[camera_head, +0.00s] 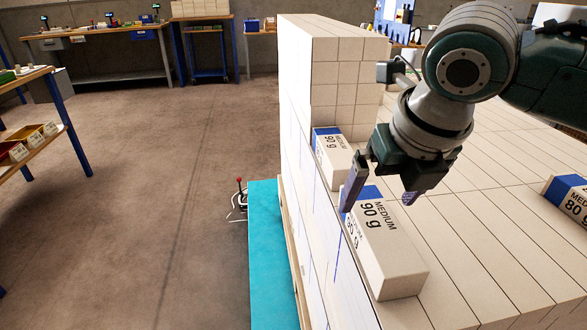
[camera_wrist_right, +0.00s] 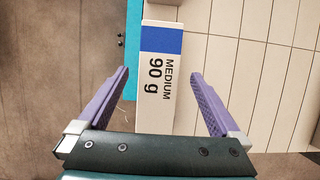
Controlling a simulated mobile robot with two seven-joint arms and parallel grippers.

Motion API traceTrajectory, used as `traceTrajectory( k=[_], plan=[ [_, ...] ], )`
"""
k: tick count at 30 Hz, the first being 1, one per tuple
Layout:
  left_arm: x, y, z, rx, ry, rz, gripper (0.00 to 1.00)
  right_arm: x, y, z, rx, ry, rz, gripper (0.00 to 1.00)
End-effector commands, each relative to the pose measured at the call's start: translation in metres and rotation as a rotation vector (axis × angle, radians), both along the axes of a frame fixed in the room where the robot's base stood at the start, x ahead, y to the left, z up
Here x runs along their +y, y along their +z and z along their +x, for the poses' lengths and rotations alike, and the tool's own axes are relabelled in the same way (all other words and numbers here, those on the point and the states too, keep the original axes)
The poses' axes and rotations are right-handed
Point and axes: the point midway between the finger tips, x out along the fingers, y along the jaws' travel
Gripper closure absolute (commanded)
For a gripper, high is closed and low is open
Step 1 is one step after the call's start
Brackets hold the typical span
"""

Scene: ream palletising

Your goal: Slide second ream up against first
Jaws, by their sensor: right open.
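The first ream (camera_head: 335,165), white with a blue end band, lies near the tall stack on the left edge of the pallet load. The second ream (camera_head: 392,262), marked "MEDIUM 90 g", lies nearer along the same edge, its blue end facing the first. My right gripper (camera_head: 382,192) is open over the blue end of the second ream, with one finger on each side. That finger partly hides where the two reams come close, so I cannot tell if they touch. In the right wrist view, a "90 g" ream (camera_wrist_right: 160,75) lies between the open purple fingers, with gaps beside it. My left gripper is not in view.
The tall stack of white reams (camera_head: 335,75) rises behind the first ream. Another blue-banded ream (camera_head: 570,200) lies at the right edge. The flat layer (camera_head: 480,235) between is clear. A turquoise platform (camera_head: 268,260) and open floor lie left of the load; workbenches stand farther back.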

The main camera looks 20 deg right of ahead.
Motion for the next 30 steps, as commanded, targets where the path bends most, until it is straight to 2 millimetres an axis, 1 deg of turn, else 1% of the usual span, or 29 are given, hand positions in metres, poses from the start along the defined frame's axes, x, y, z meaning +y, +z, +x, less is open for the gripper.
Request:
traceTrajectory(
  k=[1, 3, 6, 9, 13, 20, 21, 30],
  plan=[
    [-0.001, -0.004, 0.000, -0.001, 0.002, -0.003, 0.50, 0.000, -0.012, 0.003, 0.004, -0.002, 0.001, 0.00],
    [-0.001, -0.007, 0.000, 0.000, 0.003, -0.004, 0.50, -0.001, -0.023, 0.008, 0.003, -0.003, 0.002, 0.00],
    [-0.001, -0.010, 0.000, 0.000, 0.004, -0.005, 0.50, -0.003, -0.037, 0.013, 0.003, -0.002, 0.001, 0.00],
    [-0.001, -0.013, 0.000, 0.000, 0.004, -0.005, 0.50, -0.003, -0.045, 0.017, 0.002, -0.001, 0.002, 0.00],
    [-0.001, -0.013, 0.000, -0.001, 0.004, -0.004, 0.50, -0.004, -0.051, 0.020, 0.001, -0.001, 0.002, 0.00],
    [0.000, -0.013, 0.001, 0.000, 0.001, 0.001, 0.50, -0.004, -0.051, 0.020, 0.001, 0.000, 0.001, 0.00],
    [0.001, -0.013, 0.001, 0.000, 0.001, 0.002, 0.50, -0.004, -0.051, 0.020, 0.001, 0.000, 0.001, 0.01],
    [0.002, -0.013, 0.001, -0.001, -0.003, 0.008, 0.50, -0.004, -0.051, 0.020, 0.001, 0.000, 0.001, 0.35]
  ],
)
